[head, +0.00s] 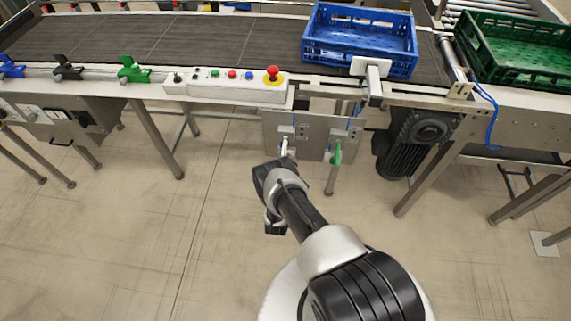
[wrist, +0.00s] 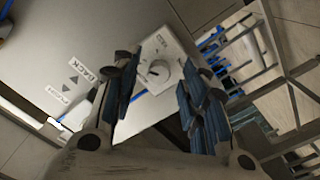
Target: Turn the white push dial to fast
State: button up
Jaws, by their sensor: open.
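In the wrist view, a white dial (wrist: 155,74) with a round knob sits on a light tilted plate (wrist: 131,122) with small markings too blurred to read. My gripper (wrist: 158,88) is open, with its dark ribbed fingers spread on either side of the dial in the picture. Nothing is held between them, and I cannot tell whether either finger touches the knob. Printed labels reading BACK and PUSH with arrows show left of the plate. In the head view, my wrist is in front of a grey control panel (head: 310,135); the dial cannot be made out there.
A white handle (head: 284,147) and a green handle (head: 337,153) show at the panel. A button box (head: 225,88) with a red emergency stop (head: 272,73) is above. A blue crate (head: 358,62) sits on the conveyor (head: 200,40); a black motor (head: 415,140) hangs right of the panel.

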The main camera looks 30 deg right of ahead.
jog(key=shift+w+d, duration=0.35)
jog(key=shift+w, duration=0.2)
jog(key=shift+c, duration=0.5)
grip_shut()
